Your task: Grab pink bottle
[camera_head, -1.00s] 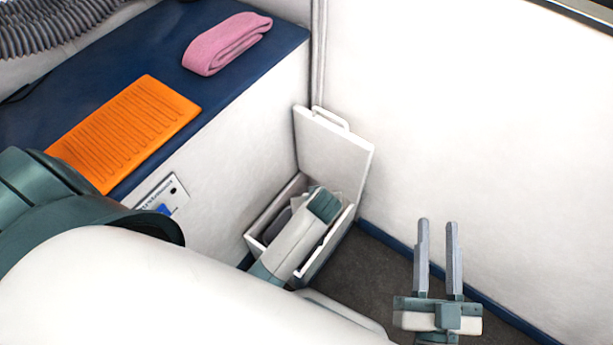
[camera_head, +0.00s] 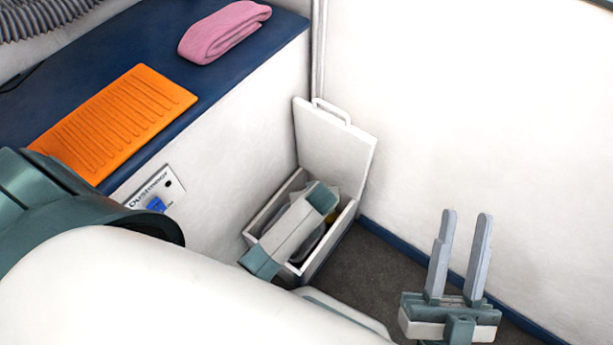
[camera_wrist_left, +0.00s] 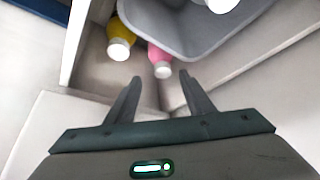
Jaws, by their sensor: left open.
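In the left wrist view, the pink bottle (camera_wrist_left: 159,56) with a white cap lies partly under the edge of a grey tub. My left gripper (camera_wrist_left: 160,80) is open, its two fingertips apart just short of the bottle's cap, with nothing between them. In the head view my left arm's end reaches over the open white box (camera_head: 345,224). The left fingers and the pink bottle are hidden there. My right gripper (camera_head: 466,216) is open and empty, over the dark floor at lower right.
A yellow bottle (camera_wrist_left: 121,35) stands left of the pink one, close by. The grey tub (camera_wrist_left: 190,32) is on the right. The box's raised lid (camera_head: 335,145) leans behind it. An orange mat (camera_head: 115,120) and pink towel (camera_head: 224,32) lie on the blue counter.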

